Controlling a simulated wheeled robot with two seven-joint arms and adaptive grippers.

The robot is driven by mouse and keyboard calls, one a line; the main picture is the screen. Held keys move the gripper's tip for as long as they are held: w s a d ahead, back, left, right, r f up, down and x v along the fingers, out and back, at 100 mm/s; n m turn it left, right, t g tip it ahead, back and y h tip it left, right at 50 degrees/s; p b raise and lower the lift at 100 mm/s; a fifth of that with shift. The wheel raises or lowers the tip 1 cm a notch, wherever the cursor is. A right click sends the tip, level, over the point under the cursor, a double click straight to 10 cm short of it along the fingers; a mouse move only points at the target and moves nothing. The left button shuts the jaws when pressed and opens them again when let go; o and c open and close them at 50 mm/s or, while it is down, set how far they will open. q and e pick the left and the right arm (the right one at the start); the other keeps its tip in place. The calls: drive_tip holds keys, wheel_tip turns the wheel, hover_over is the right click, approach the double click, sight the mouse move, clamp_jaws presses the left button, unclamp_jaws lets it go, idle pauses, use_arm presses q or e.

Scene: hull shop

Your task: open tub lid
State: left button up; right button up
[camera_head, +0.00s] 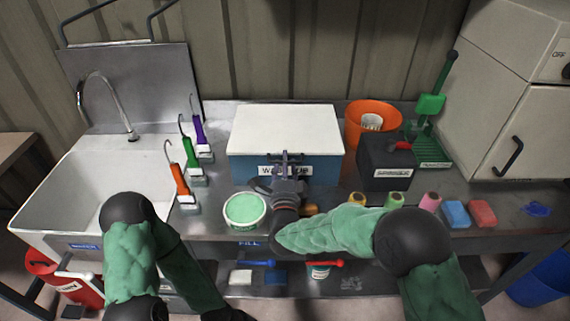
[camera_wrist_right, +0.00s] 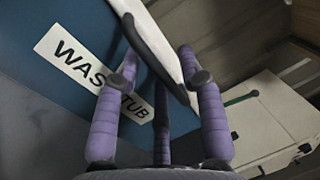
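The wash tub (camera_head: 245,170) is a blue box at the back middle of the bench, with a "WASH TUB" label on its front. Its white lid (camera_head: 285,128) lies flat on top, closed. My right gripper (camera_head: 287,160) is at the middle of the tub's front, just below the lid's edge. Contact between fingers and lid is unclear. The tub's inside is hidden. My left arm's end runs out of the head view at the bottom.
A round green-topped container (camera_head: 245,210) stands in front of the tub. An orange bucket (camera_head: 360,122), a black box (camera_head: 385,172) and sponges (camera_head: 456,213) are right.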

drive_tip(key=shift+w, duration=0.25)
clamp_jaws()
drive_tip(key=shift+r, duration=0.15)
